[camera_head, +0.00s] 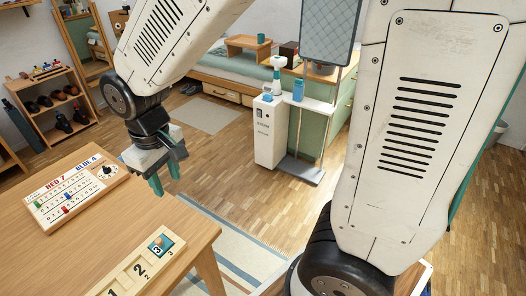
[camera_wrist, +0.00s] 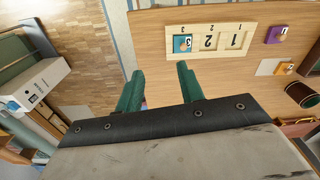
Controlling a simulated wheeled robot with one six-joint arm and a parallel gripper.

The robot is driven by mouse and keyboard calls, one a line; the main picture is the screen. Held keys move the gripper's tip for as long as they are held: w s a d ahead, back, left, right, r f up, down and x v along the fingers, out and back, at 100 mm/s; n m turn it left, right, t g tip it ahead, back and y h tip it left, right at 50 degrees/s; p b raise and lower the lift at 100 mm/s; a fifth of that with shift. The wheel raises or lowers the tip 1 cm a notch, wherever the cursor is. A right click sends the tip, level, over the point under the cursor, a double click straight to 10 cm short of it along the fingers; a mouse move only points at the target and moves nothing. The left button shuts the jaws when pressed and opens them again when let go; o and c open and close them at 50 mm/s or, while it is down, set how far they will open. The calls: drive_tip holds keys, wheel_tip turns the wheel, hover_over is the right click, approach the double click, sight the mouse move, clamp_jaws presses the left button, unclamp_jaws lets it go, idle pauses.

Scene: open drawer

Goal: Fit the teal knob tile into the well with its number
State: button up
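The teal knob tile (camera_head: 161,244) marked 3 lies at the well labelled 3 on the pale wooden number board (camera_head: 122,275). In the wrist view the tile (camera_wrist: 182,43) is at the left end of the board (camera_wrist: 235,29), beside wells 2 and 1. I cannot tell whether it sits flush.
A scoreboard (camera_head: 76,192) stands on the wooden table (camera_head: 140,218). A white dispenser unit (camera_head: 268,130) stands on the floor.

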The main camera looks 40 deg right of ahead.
drive_tip(key=s+d+r+m, duration=0.2)
drive_tip(key=s+d+r, duration=0.3)
drive_tip(key=s+d, duration=0.2)
drive_tip(key=s+d+r+m, duration=0.2)
drive_tip(key=s+d+r, duration=0.3)
drive_tip(key=s, duration=0.5)
drive_tip(key=shift+d+r+m+t, duration=0.15)
drive_tip(key=shift+d+m+t, duration=0.25)
drive_tip(key=shift+d, duration=0.5)
